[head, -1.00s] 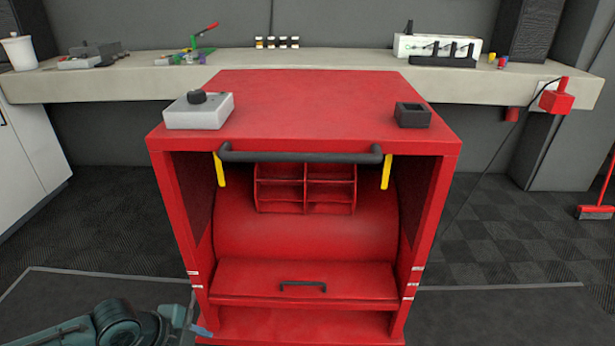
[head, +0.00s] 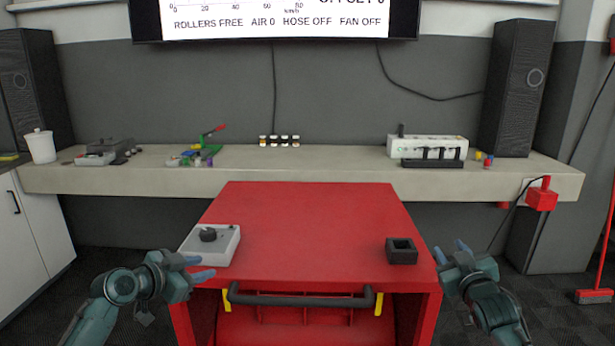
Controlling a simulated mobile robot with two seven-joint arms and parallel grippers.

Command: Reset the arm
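My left gripper (head: 196,268) is at the lower left in the head view, beside the left edge of the red cabinet (head: 310,225), close to the grey box with a black knob (head: 221,250). My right gripper (head: 463,250) is at the lower right, just off the cabinet's right edge, near the small black square holder (head: 401,251). The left fingers look a little apart with nothing seen between them. The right fingers are small and partly seen edge-on, and I see nothing held. The cabinet's dark handle bar (head: 300,300) runs across its front between yellow ends.
A long bench (head: 330,170) along the wall carries a white power strip box (head: 412,146), a green and red lever tool (head: 210,145), small jars (head: 279,140) and a white pot (head: 40,146). A screen (head: 275,20) reads "ROLLERS FREE". A red broom (head: 594,296) stands at right.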

